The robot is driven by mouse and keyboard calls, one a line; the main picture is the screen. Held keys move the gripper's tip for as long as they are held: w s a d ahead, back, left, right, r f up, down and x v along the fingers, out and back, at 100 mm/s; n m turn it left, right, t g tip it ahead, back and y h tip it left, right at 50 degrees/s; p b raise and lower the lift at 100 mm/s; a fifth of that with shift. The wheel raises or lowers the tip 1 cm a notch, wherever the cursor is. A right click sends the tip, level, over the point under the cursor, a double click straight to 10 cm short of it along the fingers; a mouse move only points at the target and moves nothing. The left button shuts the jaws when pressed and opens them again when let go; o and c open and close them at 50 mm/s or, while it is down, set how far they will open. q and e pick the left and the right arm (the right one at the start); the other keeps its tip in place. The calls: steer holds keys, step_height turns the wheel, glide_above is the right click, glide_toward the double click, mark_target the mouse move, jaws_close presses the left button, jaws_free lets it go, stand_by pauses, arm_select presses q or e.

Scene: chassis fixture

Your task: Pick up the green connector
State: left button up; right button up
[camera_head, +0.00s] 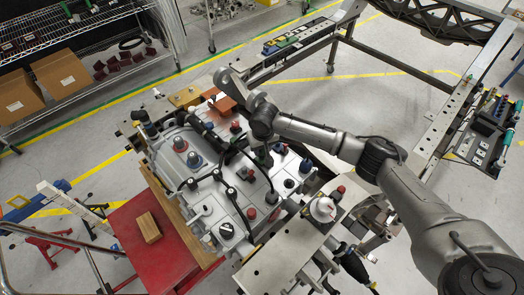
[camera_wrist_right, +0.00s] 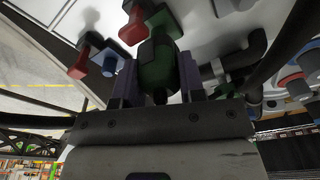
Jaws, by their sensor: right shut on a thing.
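The green connector (camera_wrist_right: 158,62) is dark green with a black middle and sits between the two fingers of my right gripper (camera_wrist_right: 158,88) in the right wrist view. The gripper is shut on it. In the head view my right gripper (camera_head: 263,156) points down over the far right part of the grey chassis casing (camera_head: 206,205), and my wrist hides much of the connector. I cannot tell whether the connector is clear of the casing. My left gripper is not in view.
Red, blue and black connectors and dark hoses stand up from the casing close around the gripper. A red table with a wooden block (camera_head: 148,228) is at the lower left. A wire shelf with cardboard boxes (camera_head: 60,74) is at the upper left. A tool tray (camera_head: 490,135) is at the right.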

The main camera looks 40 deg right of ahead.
steer(key=shift+r, duration=0.9)
steer(key=s+d+r+p, duration=0.1)
steer(key=s+d+r, duration=0.4)
steer(key=s, duration=0.5)
steer(key=shift+d+r, duration=0.4)
steer(key=shift+r, duration=0.45)
